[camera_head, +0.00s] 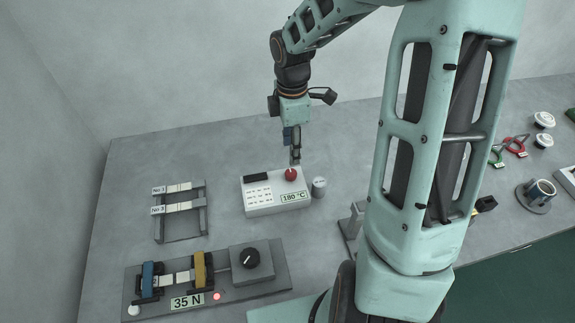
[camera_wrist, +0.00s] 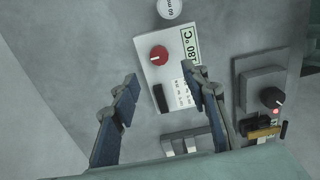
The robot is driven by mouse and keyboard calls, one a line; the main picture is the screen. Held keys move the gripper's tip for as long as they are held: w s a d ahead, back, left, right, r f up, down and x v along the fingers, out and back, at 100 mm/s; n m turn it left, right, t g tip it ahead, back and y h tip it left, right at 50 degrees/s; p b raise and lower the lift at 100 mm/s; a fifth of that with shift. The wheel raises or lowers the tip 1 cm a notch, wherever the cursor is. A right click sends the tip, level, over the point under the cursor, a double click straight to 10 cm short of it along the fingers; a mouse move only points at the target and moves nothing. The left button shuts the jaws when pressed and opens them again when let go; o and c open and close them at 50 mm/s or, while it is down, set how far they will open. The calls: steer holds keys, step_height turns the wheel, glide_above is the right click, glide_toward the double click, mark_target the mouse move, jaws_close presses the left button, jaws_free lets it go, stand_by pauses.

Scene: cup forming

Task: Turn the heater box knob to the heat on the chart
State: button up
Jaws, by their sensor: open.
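The heater box (camera_head: 272,205) is a white box on the grey table with a red knob (camera_head: 291,174), a chart printed on its face (camera_head: 258,194), a dark display strip (camera_head: 257,177) and a label reading 180 °C (camera_head: 292,197). In the wrist view the red knob (camera_wrist: 159,53) carries a white pointer line, and the chart text is too small to read. My gripper (camera_head: 296,157) is above the back of the box near the knob. In the wrist view my gripper (camera_wrist: 165,85) is open and empty, its fingers spread either side of the box; the knob lies beyond the fingertips.
A rack (camera_head: 180,225) with labelled strips is at left. In front is a device with a black knob (camera_head: 250,258) and a 35 N label (camera_head: 187,302).

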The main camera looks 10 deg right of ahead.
mark_target(291, 172)
step_height(291, 172, down, 10)
steer(key=shift+f, duration=0.15)
steer(key=shift+c, duration=0.3)
jaws_close()
